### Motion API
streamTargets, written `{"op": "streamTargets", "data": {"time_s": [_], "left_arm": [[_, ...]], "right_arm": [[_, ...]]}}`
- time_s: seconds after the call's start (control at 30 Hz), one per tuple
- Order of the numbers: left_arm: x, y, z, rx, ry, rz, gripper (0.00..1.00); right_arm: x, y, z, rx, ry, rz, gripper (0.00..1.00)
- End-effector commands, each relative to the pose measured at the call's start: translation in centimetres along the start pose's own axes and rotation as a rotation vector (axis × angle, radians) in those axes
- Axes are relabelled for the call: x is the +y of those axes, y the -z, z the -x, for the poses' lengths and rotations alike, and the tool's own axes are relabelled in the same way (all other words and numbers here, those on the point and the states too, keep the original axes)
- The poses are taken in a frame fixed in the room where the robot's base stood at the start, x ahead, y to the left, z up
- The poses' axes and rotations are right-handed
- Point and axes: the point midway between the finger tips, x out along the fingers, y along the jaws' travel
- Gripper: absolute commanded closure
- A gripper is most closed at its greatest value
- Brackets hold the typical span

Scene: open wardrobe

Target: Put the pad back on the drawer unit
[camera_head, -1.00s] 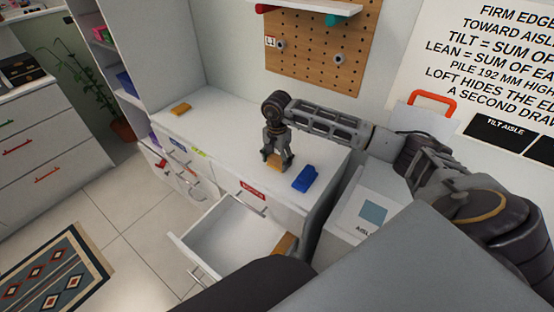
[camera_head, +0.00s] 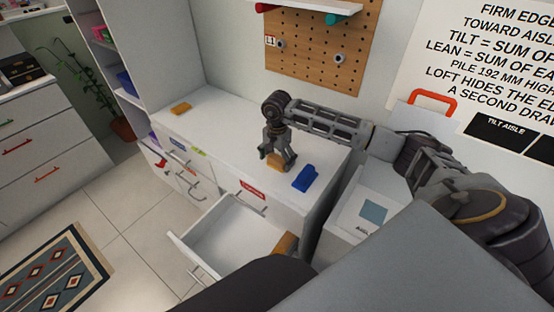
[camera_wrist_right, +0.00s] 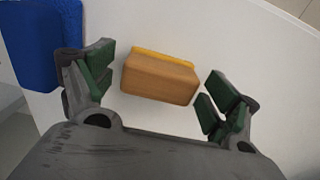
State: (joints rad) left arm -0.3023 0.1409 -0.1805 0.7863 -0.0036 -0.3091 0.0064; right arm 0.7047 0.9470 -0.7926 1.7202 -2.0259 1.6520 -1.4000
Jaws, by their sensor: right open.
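A tan block-like pad with a yellow edge (camera_head: 277,161) lies on the white top of the drawer unit (camera_head: 225,131), near its right end. It shows fully in the right wrist view (camera_wrist_right: 160,77), resting flat. My right gripper (camera_head: 276,161) is above it, with the fingers open on either side. In the wrist view the right gripper (camera_wrist_right: 160,82) has a gap between each green-padded finger and the pad. My left gripper is not in view.
A blue block (camera_head: 305,178) lies just right of the pad, close to one finger. A similar tan block (camera_head: 181,108) lies at the far left of the top. A drawer (camera_head: 220,237) stands open below, with a tan item (camera_head: 286,244) at its right. The middle of the top is clear.

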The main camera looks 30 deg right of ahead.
Motion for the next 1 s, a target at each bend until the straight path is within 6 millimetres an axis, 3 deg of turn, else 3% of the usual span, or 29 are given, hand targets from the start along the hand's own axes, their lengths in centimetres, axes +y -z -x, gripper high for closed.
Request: {"op": "streamTargets", "data": {"time_s": [0.27,0.8,1.0], "left_arm": [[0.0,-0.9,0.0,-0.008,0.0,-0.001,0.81],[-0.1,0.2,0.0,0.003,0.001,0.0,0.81],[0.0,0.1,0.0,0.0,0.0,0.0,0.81]], "right_arm": [[-0.1,0.1,1.8,0.002,0.002,0.0,0.12],[-0.1,0.0,9.5,0.001,0.003,0.001,0.12],[-0.1,0.0,11.5,0.001,0.001,0.0,0.12]]}}
